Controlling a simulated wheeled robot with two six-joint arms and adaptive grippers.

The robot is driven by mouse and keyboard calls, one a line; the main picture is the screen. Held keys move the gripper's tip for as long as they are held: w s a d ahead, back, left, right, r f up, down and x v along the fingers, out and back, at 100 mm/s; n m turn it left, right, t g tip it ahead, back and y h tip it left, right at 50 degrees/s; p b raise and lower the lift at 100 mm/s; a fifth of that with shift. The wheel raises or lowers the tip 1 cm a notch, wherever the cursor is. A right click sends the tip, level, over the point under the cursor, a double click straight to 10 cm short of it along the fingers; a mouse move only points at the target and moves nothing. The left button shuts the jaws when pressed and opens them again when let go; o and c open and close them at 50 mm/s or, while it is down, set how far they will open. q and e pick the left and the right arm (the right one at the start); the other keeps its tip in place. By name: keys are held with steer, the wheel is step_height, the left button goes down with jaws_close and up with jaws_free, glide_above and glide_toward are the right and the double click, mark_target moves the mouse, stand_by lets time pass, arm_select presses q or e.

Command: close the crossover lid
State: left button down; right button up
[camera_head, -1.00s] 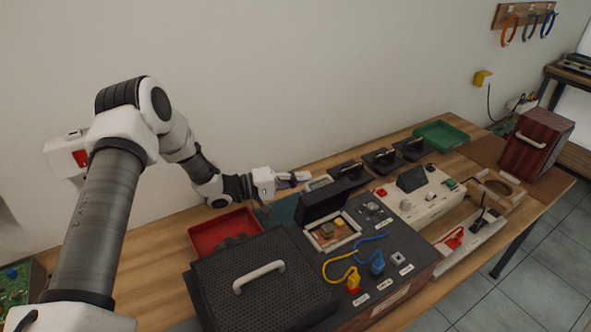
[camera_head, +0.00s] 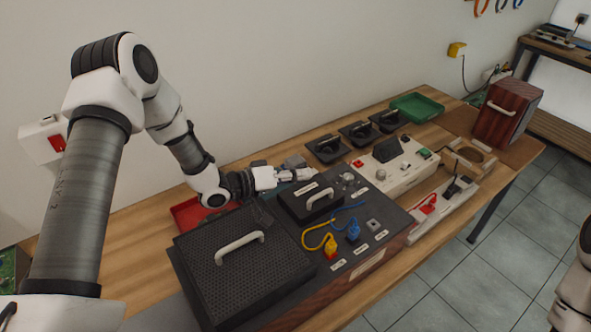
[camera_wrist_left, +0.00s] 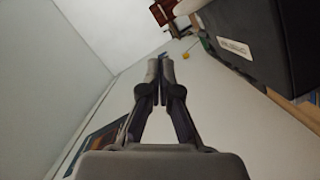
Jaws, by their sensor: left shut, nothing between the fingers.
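The crossover lid (camera_head: 311,203), black with a pale handle and a small label, lies down over its compartment on the dark unit. The crossover parts under it are hidden. Whether it sits fully flush I cannot tell. My left gripper (camera_head: 300,174) is shut and empty at the lid's back edge; contact with the lid is unclear. In the left wrist view the closed fingertips (camera_wrist_left: 160,66) are together, with a black labelled body (camera_wrist_left: 255,40) to their upper right. My right gripper is not in view; only a white part of my body shows at the right edge.
A perforated black cover (camera_head: 240,262) with a handle is at the front left. A red tray (camera_head: 190,212) is partly hidden behind it. Blue and yellow cables (camera_head: 352,230) lie right of the lid. A white console (camera_head: 395,168), black handled pieces (camera_head: 358,132) and a green tray (camera_head: 417,107) stand farther right.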

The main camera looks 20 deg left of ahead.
arm_select(q)
steer(key=shift+s+d+f+b, duration=0.3)
steer(key=shift+s+d+f, duration=0.1)
steer(key=shift+d, duration=0.25)
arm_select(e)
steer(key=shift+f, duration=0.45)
